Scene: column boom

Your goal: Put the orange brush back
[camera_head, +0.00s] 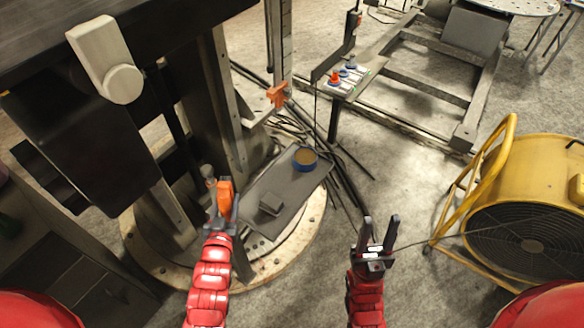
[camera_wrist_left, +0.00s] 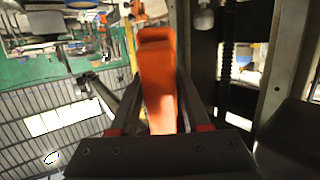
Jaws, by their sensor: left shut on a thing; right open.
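My left gripper (camera_head: 222,208) is shut on the orange brush (camera_head: 225,192), which stands up between its fingers, left of the grey tray (camera_head: 262,189). In the left wrist view the orange brush (camera_wrist_left: 158,75) fills the space between the two dark fingers of the left gripper (camera_wrist_left: 160,105). Its bristles cannot be made out. My right gripper (camera_head: 377,236) is open and empty over the floor, right of the tray.
The tray holds a blue-rimmed round tin (camera_head: 305,160) and a small grey block (camera_head: 271,203). An orange clamp-like piece (camera_head: 277,95) sits by the upright column. Cables lie behind the tray. A yellow drum fan (camera_head: 530,215) stands at right.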

